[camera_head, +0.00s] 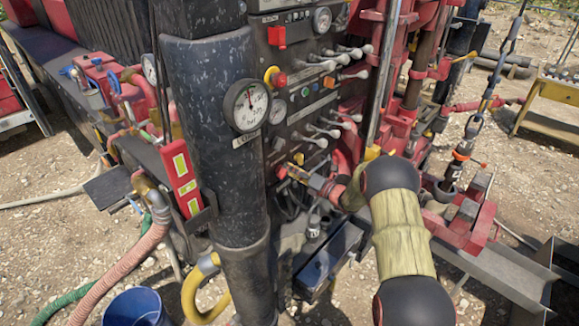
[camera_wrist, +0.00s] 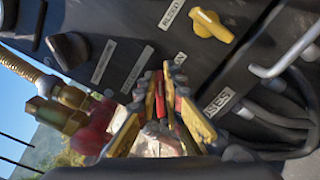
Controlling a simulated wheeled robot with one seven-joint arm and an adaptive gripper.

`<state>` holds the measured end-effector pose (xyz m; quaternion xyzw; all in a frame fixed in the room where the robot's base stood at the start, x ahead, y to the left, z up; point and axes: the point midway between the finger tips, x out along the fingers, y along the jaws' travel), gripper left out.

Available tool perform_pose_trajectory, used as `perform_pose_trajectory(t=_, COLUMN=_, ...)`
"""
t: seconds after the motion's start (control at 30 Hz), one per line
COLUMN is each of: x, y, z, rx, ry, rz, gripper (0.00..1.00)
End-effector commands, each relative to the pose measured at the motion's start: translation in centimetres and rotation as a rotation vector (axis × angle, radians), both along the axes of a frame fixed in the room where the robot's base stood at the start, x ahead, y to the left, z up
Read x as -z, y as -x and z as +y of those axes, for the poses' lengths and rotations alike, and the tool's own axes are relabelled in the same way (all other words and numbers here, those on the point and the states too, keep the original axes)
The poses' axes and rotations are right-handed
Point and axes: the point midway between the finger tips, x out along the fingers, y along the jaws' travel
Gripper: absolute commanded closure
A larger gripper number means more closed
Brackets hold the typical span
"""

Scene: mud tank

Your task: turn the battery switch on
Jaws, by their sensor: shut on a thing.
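The battery switch appears to be the red handle (camera_wrist: 169,92) low on the dark control panel (camera_wrist: 140,50). In the wrist view it sits between the two yellow-and-grey fingers of my gripper (camera_wrist: 167,78), which are shut on it. In the head view my gripper (camera_head: 290,171) reaches the panel's lower left part from the right, and a bit of red (camera_head: 282,173) shows at its tips. The fingers hide much of the handle, and its exact angle cannot be told.
A yellow knob (camera_wrist: 212,25) and a black knob (camera_wrist: 68,50) are close to my fingers. Several grey levers (camera_head: 325,132) stick out above. A thick black post (camera_head: 225,150) with a gauge (camera_head: 246,105) stands just left. Hoses (camera_wrist: 275,125) hang beside the panel.

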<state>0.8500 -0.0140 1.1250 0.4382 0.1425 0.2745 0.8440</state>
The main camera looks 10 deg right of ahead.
Motion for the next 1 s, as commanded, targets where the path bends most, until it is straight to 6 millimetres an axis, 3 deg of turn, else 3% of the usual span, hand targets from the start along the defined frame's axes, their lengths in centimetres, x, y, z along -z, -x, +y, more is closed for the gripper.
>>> perform_pose_trajectory(t=0.5, x=0.8, y=-0.2, z=-0.4, rx=0.002, ry=-0.358, rz=0.261, gripper=1.0)
perform_pose_trajectory(t=1.0, x=1.3, y=-0.3, z=-0.4, rx=0.002, ry=-0.503, rz=0.366, gripper=1.0)
